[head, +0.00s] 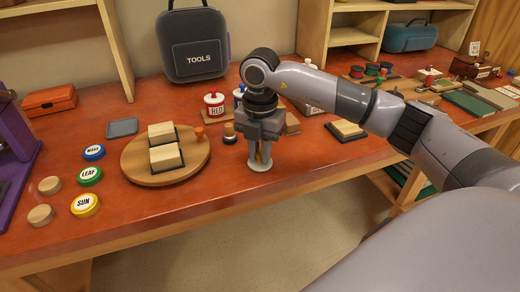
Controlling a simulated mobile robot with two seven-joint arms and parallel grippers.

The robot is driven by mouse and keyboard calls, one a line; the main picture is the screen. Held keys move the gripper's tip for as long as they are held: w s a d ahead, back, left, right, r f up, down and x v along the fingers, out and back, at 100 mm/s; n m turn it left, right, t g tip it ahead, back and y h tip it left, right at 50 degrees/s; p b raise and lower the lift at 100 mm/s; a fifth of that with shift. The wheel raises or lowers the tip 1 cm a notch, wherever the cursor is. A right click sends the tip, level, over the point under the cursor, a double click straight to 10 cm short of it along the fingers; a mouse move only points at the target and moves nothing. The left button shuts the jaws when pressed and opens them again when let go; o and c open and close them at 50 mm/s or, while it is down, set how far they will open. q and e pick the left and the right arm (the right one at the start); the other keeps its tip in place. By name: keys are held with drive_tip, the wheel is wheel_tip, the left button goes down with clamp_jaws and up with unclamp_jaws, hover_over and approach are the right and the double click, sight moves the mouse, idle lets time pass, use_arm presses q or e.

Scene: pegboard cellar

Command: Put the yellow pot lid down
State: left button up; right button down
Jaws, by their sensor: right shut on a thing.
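My right gripper (260,158) points straight down near the front edge of the red-brown bench and is shut. A small yellow thing, seemingly the yellow pot lid (259,157), shows between its fingers, mostly hidden by them. A pale round thing (260,167) is right under the fingertips; I cannot tell whether it touches the lid. My left gripper is not in view.
A round wooden board (137,173) with two pale blocks lies to the left. Yellow SUN (85,205), green LEAF (90,176) and blue WAVE (94,152) discs lie further left. Bottles (214,104) stand behind the gripper. Bare bench (190,210) lies front left.

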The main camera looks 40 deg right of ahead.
drive_tip(key=shift+f, duration=0.1)
drive_tip(key=c, duration=1.5)
unclamp_jaws()
drive_tip(key=shift+f, duration=0.1)
drive_tip(key=o, duration=0.4)
drive_tip(key=shift+o, duration=0.2)
drive_tip(key=shift+r, duration=0.25)
wheel_tip(320, 180, up, 12)
drive_tip(key=shift+s+f, duration=0.1)
